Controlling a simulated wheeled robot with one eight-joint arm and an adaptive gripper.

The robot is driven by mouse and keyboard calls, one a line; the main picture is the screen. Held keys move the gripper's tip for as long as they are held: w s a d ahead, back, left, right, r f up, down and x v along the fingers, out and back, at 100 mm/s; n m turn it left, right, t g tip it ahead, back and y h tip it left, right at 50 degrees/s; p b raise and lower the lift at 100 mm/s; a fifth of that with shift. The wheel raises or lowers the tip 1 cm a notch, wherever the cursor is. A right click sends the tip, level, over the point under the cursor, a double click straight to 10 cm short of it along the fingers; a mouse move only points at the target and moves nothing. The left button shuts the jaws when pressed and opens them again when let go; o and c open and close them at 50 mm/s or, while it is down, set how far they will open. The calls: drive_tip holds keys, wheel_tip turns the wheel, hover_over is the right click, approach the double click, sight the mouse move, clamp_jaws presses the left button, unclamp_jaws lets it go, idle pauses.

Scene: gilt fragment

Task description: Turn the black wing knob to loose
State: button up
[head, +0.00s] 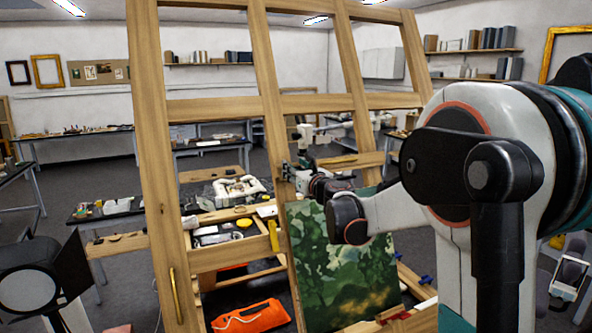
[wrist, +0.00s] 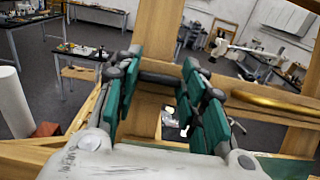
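A large wooden easel frame (head: 150,150) stands in front of me, with a green painted canvas (head: 340,262) on its lower right. My gripper (head: 296,174) is at the middle upright, just above the canvas, and looks small and dark in the head view. In the wrist view my gripper (wrist: 163,108) has its two green-padded fingers wide apart, either side of a wooden part of the easel (wrist: 150,105). A dark bar (wrist: 160,78) crosses between the fingers on the wood. I cannot tell whether it belongs to the black wing knob. No wing shape shows clearly; my gripper may hide it.
A brass rod (wrist: 275,103) runs along a rail right of the fingers in the wrist view. An orange bag (head: 250,317) lies low behind the easel. A black lamp (head: 30,280) stands at the left. Workbenches (head: 85,140) stand behind, with open floor between them.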

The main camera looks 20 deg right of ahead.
drive_tip(key=shift+n, duration=0.4)
drive_tip(key=shift+w+r+n+g+b, duration=0.1)
drive_tip(key=shift+n+g+b, duration=0.3)
drive_tip(key=shift+n+g, duration=3.35)
drive_tip(key=shift+r+n+t+b, duration=0.1)
drive_tip(key=shift+n+t+b, duration=0.4)
drive_tip(key=shift+n, duration=7.5)
drive_tip(key=shift+w+r+n+g+b, duration=0.2)
drive_tip(key=shift+n+g, duration=1.35)
drive_tip(key=shift+n, duration=4.3)
drive_tip(key=shift+s+f, duration=0.15)
